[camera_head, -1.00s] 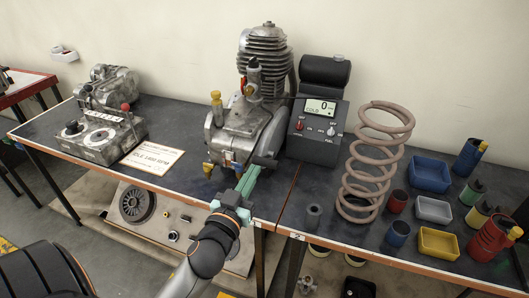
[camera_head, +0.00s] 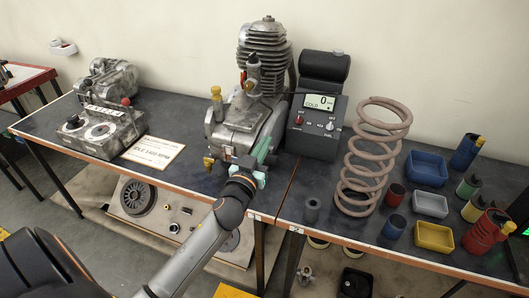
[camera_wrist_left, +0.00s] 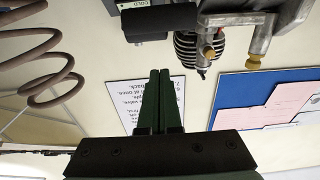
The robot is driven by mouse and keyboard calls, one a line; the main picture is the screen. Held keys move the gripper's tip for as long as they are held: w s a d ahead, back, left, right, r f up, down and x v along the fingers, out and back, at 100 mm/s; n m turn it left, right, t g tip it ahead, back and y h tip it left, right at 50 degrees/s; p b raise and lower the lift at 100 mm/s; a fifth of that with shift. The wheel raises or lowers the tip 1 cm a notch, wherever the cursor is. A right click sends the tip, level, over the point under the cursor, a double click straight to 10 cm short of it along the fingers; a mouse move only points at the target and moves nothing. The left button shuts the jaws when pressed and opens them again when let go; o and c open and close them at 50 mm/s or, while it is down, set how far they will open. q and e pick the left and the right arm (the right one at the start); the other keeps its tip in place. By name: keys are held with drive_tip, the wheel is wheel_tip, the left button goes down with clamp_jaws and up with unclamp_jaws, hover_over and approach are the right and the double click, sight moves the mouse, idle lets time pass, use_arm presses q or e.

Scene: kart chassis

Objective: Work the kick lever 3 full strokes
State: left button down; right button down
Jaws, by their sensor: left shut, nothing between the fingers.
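The grey engine (camera_head: 240,125) with its finned cylinder stands on the bench at the middle of the head view. My left gripper (camera_head: 262,150) is at the engine's lower right front, its green fingers pointing up. In the left wrist view its fingers (camera_wrist_left: 158,75) are together with nothing between them. The kick lever cannot be clearly made out now; my gripper covers that side of the engine, so I cannot tell whether they touch. Part of the engine (camera_wrist_left: 245,25) shows upside down in the wrist view. My right gripper is not in view.
A dark meter box (camera_head: 314,125) showing "COLD" and 0 stands close right of the engine. A coil spring (camera_head: 362,185), trays and bottles are farther right. A control box (camera_head: 100,133) and a card (camera_head: 153,151) lie to the left.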

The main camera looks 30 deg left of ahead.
use_arm(q)
drive_tip(key=shift+x, duration=0.9)
drive_tip(key=f, duration=0.2)
drive_tip(key=s+f+b, duration=0.1)
drive_tip(key=f, duration=0.1)
drive_tip(key=shift+s+d, duration=0.15)
drive_tip(key=shift+s, duration=0.05)
